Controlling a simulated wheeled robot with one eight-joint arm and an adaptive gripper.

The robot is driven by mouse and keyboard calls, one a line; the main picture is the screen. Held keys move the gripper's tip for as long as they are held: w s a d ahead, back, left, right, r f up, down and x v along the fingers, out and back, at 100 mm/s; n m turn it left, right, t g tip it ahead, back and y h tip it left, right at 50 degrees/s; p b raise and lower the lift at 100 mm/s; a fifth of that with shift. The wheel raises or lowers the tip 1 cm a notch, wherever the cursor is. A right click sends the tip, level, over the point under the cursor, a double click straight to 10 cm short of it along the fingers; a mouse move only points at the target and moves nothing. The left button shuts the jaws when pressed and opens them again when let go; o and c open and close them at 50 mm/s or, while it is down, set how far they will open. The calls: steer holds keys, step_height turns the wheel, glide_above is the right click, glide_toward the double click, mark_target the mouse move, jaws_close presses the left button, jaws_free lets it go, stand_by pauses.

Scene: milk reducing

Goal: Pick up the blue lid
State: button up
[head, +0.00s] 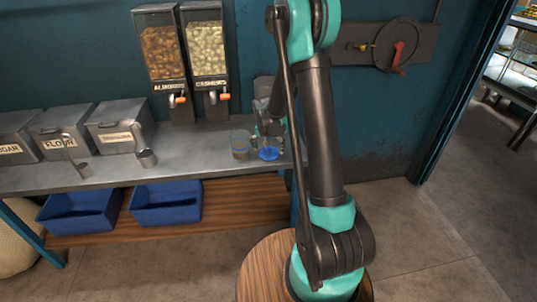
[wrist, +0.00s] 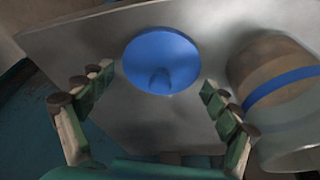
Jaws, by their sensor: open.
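The blue lid (head: 268,154) lies on the grey metal counter near its right end. In the wrist view the blue lid (wrist: 161,61) is a round disc with a knob in its middle. My gripper (wrist: 156,84) is open, with one finger on each side of the lid's near part. The fingers appear apart from the lid and hold nothing. In the head view my gripper (head: 268,127) is small and partly hidden by my arm, just above the lid.
A clear jar with a blue band (head: 240,146) stands left of the lid; it is close to the right finger in the wrist view (wrist: 281,87). Almond and cashew dispensers (head: 160,55) stand at the back. Metal bins (head: 118,125) and scoops (head: 147,158) are at left. Blue crates (head: 166,203) sit below.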

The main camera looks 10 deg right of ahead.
steer(key=c, duration=0.9)
steer(key=shift+r, duration=0.1)
